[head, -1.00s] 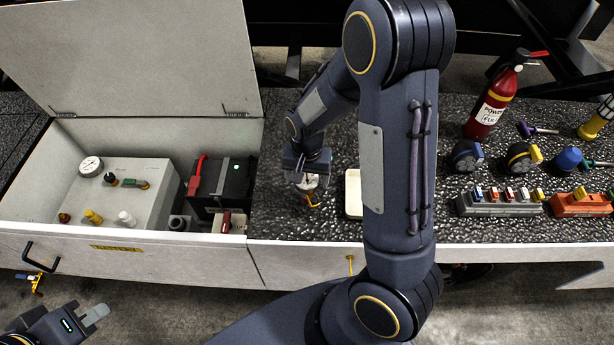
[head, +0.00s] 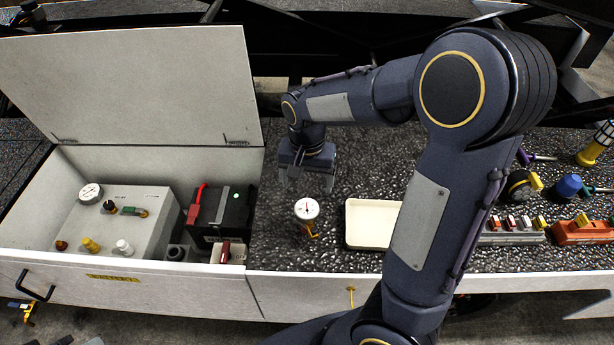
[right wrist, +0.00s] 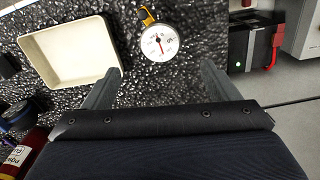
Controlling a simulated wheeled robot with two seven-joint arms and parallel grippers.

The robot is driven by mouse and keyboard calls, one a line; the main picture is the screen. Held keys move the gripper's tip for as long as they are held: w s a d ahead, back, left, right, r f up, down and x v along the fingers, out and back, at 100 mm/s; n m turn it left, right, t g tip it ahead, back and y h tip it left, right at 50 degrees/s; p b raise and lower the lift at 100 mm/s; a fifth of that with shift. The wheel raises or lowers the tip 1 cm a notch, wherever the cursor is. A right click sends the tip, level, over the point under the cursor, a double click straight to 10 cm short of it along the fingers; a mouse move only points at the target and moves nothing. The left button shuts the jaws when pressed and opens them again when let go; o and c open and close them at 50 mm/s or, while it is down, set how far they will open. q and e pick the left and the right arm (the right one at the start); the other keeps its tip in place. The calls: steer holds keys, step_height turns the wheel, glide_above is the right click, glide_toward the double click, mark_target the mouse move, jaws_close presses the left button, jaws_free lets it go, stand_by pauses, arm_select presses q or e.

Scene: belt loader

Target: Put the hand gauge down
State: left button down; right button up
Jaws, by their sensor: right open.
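The hand gauge (head: 307,209) stands on the black textured deck, its white round dial facing up and a yellow-orange hook-like part beside it. It also shows in the right wrist view (right wrist: 158,42), beyond the fingertips. My right gripper (head: 306,178) is open and empty, behind the gauge in the head view and apart from it. Its two spread fingers (right wrist: 157,84) show in the right wrist view with bare deck between them. At the lower left edge of the head view only small grey pieces show, and I cannot make out my left gripper there.
A cream tray (head: 372,246) lies right of the gauge. An open white bin (head: 35,236) at left holds a grey panel box (head: 150,206) with a dial and a black battery-like box (head: 236,208). Switch blocks (head: 582,232) stand at right. Deck around the gauge is clear.

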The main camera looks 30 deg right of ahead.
steer(key=s+a+r+n+t+y, duration=0.2)
steer(key=s+r+n, duration=0.1)
steer(key=s, duration=0.5)
steer(key=s+a+r+n+t+y, duration=0.1)
steer(key=s+a+r+n+t, duration=0.1)
steer(key=s, duration=0.7)
step_height(320, 180, up, 3)
steer(key=shift+f+n+t+y, duration=0.2)
steer(key=shift+n+t+y, duration=0.2)
steer(key=shift+n+t, duration=0.3)
